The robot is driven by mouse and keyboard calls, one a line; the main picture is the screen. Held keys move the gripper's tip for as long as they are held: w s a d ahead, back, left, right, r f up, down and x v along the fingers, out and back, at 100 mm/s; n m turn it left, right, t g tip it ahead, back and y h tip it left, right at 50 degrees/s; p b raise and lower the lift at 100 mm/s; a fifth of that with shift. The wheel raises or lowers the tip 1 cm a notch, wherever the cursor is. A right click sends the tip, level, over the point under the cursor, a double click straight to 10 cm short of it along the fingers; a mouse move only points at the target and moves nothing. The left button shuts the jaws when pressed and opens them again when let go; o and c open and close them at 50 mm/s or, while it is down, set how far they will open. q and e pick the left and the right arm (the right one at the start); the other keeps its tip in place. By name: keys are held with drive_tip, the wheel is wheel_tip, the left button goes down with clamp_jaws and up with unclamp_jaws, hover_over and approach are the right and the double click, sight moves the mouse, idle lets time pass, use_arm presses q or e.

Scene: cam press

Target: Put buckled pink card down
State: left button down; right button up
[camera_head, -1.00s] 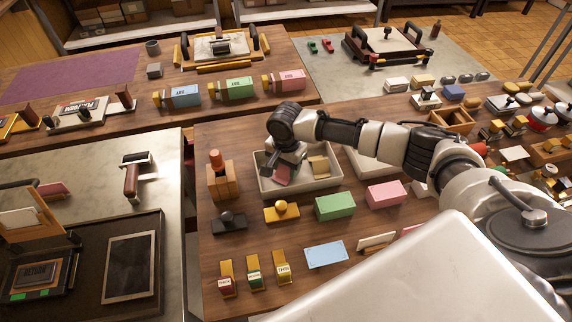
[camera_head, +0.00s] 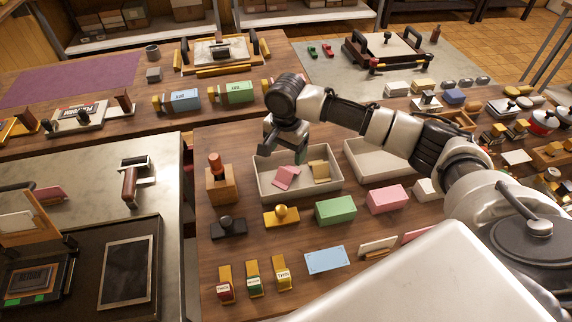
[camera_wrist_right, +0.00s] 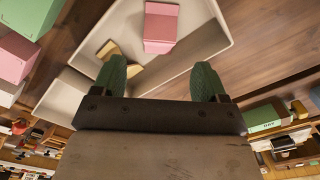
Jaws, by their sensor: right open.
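The buckled pink card (camera_head: 286,177) lies bent in the left part of a pale tray (camera_head: 314,190). It also shows in the right wrist view (camera_wrist_right: 160,28), resting on the tray floor near a wall. My right gripper (camera_head: 284,152) hangs above the back left of the tray, apart from the card. In the wrist view its two green fingers (camera_wrist_right: 161,78) are spread with nothing between them. A folded tan card (camera_head: 321,171) lies in the same tray, to the right of the pink one. My left gripper is not in view.
A second pale tray (camera_head: 375,179) stands to the right, partly behind my right arm.

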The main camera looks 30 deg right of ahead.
sight(286, 170)
wheel_tip(286, 170, up, 4)
drive_tip(key=shift+r, duration=0.1)
idle(0.5)
